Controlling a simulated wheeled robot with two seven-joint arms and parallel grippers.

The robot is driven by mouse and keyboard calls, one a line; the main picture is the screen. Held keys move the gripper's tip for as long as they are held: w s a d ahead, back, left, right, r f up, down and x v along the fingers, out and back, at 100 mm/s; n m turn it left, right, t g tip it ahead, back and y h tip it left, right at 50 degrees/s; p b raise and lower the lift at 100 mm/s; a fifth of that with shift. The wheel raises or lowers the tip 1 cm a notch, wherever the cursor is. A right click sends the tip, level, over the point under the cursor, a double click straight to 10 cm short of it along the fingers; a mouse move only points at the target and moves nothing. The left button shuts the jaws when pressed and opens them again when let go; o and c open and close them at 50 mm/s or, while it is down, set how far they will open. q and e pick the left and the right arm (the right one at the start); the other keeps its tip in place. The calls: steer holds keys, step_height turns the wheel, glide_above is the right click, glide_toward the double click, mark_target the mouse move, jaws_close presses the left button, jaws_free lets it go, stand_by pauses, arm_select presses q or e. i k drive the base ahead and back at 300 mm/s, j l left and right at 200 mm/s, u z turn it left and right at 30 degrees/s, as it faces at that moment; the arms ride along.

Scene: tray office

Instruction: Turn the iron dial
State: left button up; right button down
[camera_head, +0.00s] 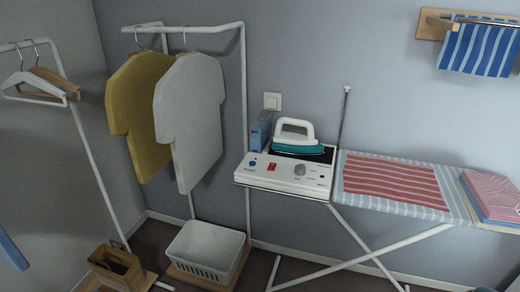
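The iron (296,140) is white with a teal base and rests on top of a white iron station (285,185) at the left end of the ironing board. A round grey dial (299,169) sits on the station's sloped front panel, right of the middle. Its exact setting is too small to read. A red switch (271,167) is to the left of the dial, and a small blue button (252,163) is farther left. Neither of my grippers shows in the head view. Nothing touches the dial.
The ironing board (350,197) carries a red striped cloth (395,180) and folded cloths (492,194). A thin upright rod (342,115) stands behind the station. A blue box (260,130) is beside the iron. Shirts hang left above a white basket (205,250). Space before the panel looks clear.

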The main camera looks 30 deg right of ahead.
mark_target(300, 170)
steer(key=z, duration=1.3)
